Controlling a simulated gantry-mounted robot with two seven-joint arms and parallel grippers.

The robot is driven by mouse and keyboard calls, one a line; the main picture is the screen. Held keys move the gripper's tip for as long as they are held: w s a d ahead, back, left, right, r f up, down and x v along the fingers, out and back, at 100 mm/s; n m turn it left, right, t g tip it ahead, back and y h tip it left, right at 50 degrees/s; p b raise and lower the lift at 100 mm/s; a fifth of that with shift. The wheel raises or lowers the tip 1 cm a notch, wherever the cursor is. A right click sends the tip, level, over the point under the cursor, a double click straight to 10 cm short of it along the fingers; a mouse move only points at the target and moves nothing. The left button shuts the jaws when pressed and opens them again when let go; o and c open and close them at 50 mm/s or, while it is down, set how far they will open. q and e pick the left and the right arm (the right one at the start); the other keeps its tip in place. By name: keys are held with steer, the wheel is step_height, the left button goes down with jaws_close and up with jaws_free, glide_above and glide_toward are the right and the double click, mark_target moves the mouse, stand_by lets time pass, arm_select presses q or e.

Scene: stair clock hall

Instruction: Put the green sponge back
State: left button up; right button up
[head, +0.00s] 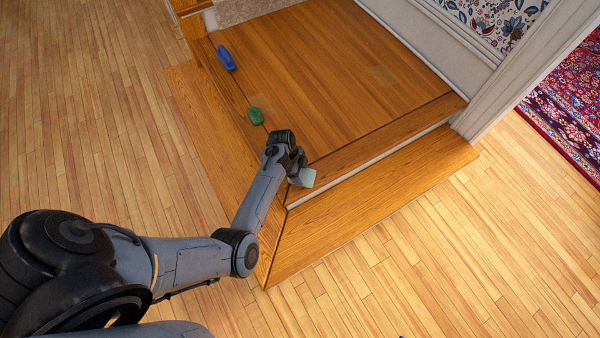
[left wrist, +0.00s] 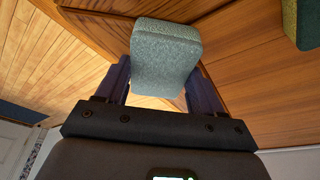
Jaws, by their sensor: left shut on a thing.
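My left gripper (head: 297,172) is shut on a pale grey-green sponge (head: 306,178), over the front corner of the raised wooden step. In the left wrist view the sponge (left wrist: 166,50) is a waisted block between the two fingers, its far end sticking out past them. A darker green sponge-like block (head: 256,115) lies on the step near its left edge, just beyond the gripper. A green and yellowish block (left wrist: 308,25) shows at the top right of the left wrist view. My right gripper is not in view.
A blue object (head: 226,60) lies farther back along the step's left edge. A red patterned rug (head: 570,110) lies beyond. The floor in front is clear.

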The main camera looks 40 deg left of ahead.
arm_select(q)
steer(key=o, duration=0.9)
steer(key=shift+o, duration=0.2)
steer(key=s+a+r+n+y+p, duration=0.1)
steer(key=s+a+r+n+p, duration=0.15)
steer(key=r, duration=0.45)
steer(key=s+a+r+n+y+p, duration=0.1)
steer(key=s+a+r+y+p, duration=0.2)
steer(key=r, duration=0.4)
steer(key=s+d+r+n+t, duration=0.1)
steer(key=s+d+r+n, duration=0.2)
steer(key=s+d+r, duration=0.2)
steer(key=s+d+r+n+t+h, duration=0.1)
steer(key=s+d+r+n, duration=0.3)
steer(key=s+d, duration=0.7)
steer(key=p+v, duration=0.1)
steer(key=v, duration=0.1)
steer(key=shift+r, duration=0.3)
